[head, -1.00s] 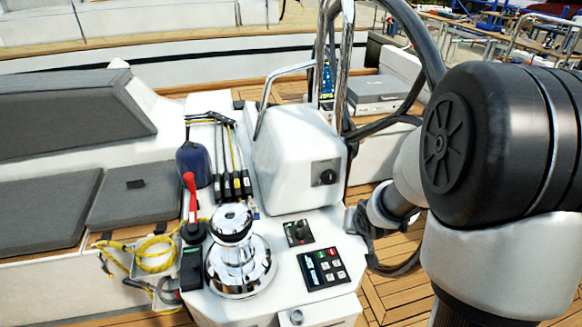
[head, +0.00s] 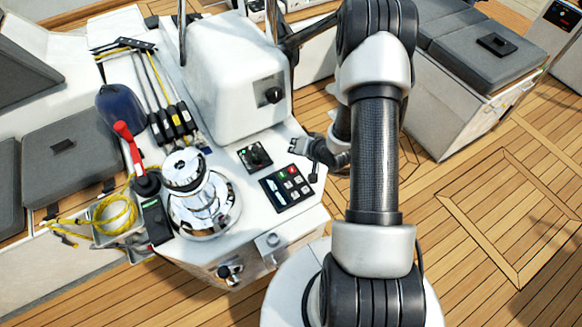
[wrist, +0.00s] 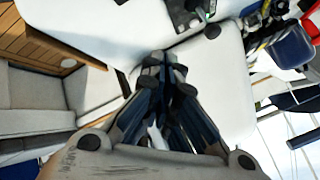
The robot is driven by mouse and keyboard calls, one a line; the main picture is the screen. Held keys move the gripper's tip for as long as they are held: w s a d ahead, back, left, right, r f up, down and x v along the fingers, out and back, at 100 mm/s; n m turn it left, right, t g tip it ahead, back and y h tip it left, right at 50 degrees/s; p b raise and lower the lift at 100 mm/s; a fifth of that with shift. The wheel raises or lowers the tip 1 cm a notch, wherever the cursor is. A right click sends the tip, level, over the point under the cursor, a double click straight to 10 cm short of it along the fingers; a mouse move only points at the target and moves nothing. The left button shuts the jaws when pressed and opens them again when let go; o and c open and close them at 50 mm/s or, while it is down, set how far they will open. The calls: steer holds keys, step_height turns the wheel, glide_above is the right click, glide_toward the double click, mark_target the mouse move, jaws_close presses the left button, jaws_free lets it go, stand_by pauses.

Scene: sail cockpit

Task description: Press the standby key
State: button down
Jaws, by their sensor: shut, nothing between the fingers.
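A dark key panel (head: 287,187) lies on the white console, right of the chrome winch in the head view. It carries a small pale display, a green key, a red key and several light keys. Their labels are too small to read, so I cannot tell which is standby. My gripper (wrist: 163,62) is shut and empty in the wrist view, its dark fingers together. In the head view my arm's end reaches the console's right edge, close beside the key panel; its fingertips are hard to make out there. I cannot make out the key panel in the wrist view.
A small control panel (head: 255,156) sits behind the key panel. The white housing (head: 235,70) with a black knob rises behind. The chrome winch (head: 200,200) and a red-handled lever (head: 130,145) stand left. Open teak deck (head: 480,225) lies right.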

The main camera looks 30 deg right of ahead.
mark_target(294, 169)
step_height(294, 169, down, 9)
steer(key=b, duration=0.7)
steer(key=shift+r, duration=0.1)
stand_by(1.3)
steer(key=shift+f+b, duration=0.3)
steer(key=shift+f, duration=0.15)
steer(key=shift+f+b, duration=0.4)
steer(key=shift+f, duration=0.05)
stand_by(0.5)
steer(key=shift+r, duration=0.1)
steer(key=shift+r+p, duration=0.75)
steer(key=shift+r, duration=0.1)
